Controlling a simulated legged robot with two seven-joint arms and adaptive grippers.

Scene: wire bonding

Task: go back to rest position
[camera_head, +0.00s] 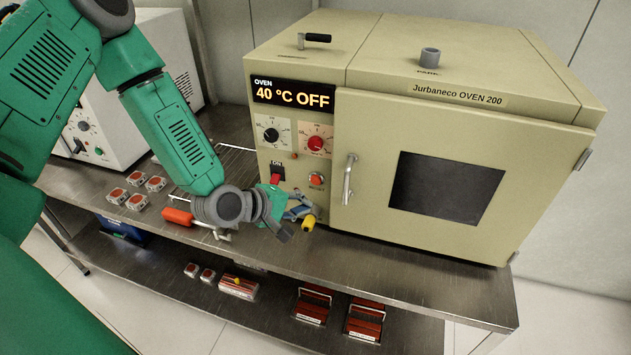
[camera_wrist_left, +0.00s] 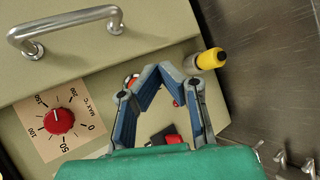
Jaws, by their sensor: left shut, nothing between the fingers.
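My left arm comes in from the left in the head view. Its gripper (camera_head: 298,212) is just in front of the oven's lower left panel, by the red switch (camera_head: 276,178). In the left wrist view the two blue-grey fingers (camera_wrist_left: 162,72) meet at their tips, with nothing held. The cream oven (camera_head: 290,85) shows "40 °C OFF" and its door (camera_head: 450,205) is closed. The red switch also shows between the fingers in the wrist view (camera_wrist_left: 172,139). My right gripper is not in view.
An orange-handled tool (camera_head: 178,216) and several small red-topped boxes (camera_head: 136,179) lie to the left. A white machine (camera_head: 150,80) stands behind. The lower shelf holds red racks (camera_head: 312,305).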

